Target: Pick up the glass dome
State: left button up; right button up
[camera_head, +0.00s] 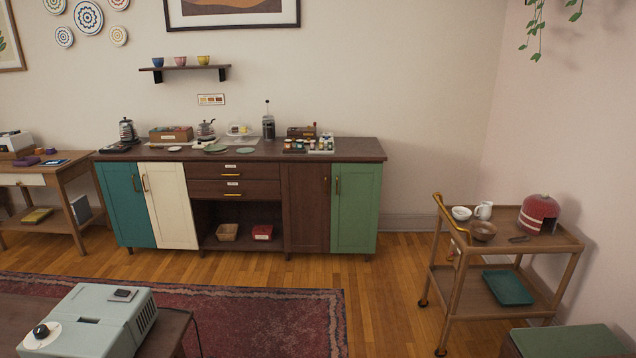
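What looks like a small clear glass dome (238,129) stands toward the back of the sideboard's dark top, near its middle. Something pale and yellowish shows inside or under it. It is small and far off, so its rim and any knob are hard to make out. The sideboard (350,150) stands against the far wall, across the floor from me. Neither of my grippers is in view.
A kettle (206,130), a French press (268,122) and green plates (215,149) stand around the dome. A rug (270,318) and wooden floor (385,290) lie before the sideboard. A trolley (462,288) stands right; a table with a pale blue machine (95,318) is near left.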

aim_at(240, 126)
jog(key=i, duration=1.9)
jog(key=i+l+u, duration=0.1)
jog(key=i+u, duration=0.15)
jog(key=i, duration=0.3)
jog(key=i+l+u, duration=0.25)
jog(key=i, duration=0.3)
jog(key=i+l+u, duration=0.3)
jog(key=i, duration=0.2)
jog(key=i+l+u, duration=0.25)
jog(key=i, duration=0.25)
jog(key=l, duration=0.1)
